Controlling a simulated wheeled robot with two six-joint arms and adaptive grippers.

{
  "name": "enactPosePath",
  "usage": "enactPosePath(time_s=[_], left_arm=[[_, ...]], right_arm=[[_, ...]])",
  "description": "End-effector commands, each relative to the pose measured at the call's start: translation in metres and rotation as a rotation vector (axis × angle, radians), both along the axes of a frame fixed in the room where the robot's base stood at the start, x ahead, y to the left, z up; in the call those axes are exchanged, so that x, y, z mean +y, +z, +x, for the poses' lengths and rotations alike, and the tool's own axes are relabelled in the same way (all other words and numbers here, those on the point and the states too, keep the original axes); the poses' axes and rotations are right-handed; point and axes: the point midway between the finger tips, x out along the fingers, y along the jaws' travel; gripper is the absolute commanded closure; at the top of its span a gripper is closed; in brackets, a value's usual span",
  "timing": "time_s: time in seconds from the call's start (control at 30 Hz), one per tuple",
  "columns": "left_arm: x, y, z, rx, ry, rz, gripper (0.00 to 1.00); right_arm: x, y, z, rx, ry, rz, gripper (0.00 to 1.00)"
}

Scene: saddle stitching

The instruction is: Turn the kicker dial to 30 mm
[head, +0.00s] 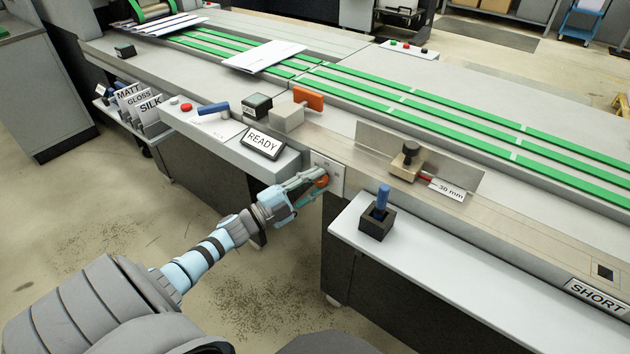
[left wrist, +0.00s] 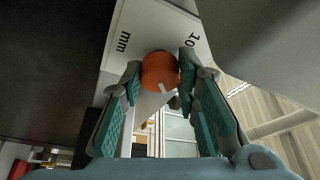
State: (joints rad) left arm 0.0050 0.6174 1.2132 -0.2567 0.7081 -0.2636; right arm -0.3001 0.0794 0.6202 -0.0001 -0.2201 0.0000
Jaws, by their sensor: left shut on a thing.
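The orange kicker dial (head: 322,181) sits on a pale scale plate (head: 335,173) on the machine's front, at a gap between lower cabinets. My left gripper (head: 316,183) reaches it from the left and is shut on it. In the left wrist view the dial (left wrist: 160,70) lies between my left gripper's teal fingers (left wrist: 158,80). A white mark on its face points down and slightly right in that view. The plate (left wrist: 150,30) shows "10" and "mm"; its other figures are hidden or unreadable. My right gripper is not in view.
A "READY" sign (head: 263,143) stands above and left of the dial. A blue-handled lever (head: 382,200) in a black box stands on the white shelf to the right. A dark knob (head: 407,162) beside a "30 mm" label (head: 447,190) is on the machine top. Open floor lies in front.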

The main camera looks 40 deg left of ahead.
Motion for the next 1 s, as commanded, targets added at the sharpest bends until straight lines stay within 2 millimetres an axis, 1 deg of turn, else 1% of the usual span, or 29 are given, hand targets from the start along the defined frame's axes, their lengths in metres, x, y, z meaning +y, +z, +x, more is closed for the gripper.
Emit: enactPosePath(time_s=[0.2, 0.4, 0.93, 0.97, 1.0], left_arm=[[0.0006, 0.0008, -0.0005, 0.006, 0.001, 0.13, 0.99], [0.0004, 0.0003, -0.0007, 0.007, 0.0, 0.196, 0.99], [0.0003, -0.0005, -0.0006, 0.008, 0.0, 0.222, 0.99], [0.0003, -0.0005, -0.0006, 0.008, 0.0, 0.222, 0.66], [0.0003, -0.0005, -0.0006, 0.007, 0.0, 0.222, 0.6]], right_arm=[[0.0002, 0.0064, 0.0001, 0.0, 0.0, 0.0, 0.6], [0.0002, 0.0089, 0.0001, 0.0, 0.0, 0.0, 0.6], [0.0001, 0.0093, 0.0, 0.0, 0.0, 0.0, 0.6], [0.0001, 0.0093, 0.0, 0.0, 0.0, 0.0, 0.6], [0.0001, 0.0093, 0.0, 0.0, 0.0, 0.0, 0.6]])
